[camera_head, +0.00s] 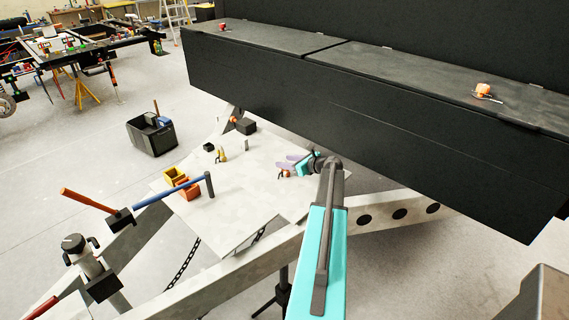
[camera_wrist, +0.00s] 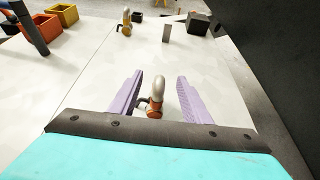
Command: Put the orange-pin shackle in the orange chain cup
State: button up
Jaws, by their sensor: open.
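A shackle with an orange pin (camera_wrist: 155,107) stands on the pale plate between the two purple fingers of my gripper (camera_wrist: 160,76) in the wrist view. The gripper is open, with a gap visible on the right side of the shackle; the left finger is close to the pin's dark end. In the head view the shackle (camera_head: 285,174) shows just by my gripper (camera_head: 284,163). The orange chain cup (camera_wrist: 43,27) is at the far left of the wrist view, and in the head view the orange cup (camera_head: 188,188) stands left of my gripper on the plate.
A yellow cup (camera_head: 173,174) stands behind the orange one. Another shackle (camera_wrist: 126,22) stands farther back, near a small grey block (camera_wrist: 166,33) and a black block (camera_wrist: 197,22). A blue-handled bar (camera_head: 170,190) reaches over near the cups. A long black box (camera_head: 350,110) walls the right side.

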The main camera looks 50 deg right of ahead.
jog(key=b+v, duration=0.2)
jog(key=v, duration=0.8)
jog(key=shift+s, duration=0.2)
jog(key=shift+r, duration=0.1)
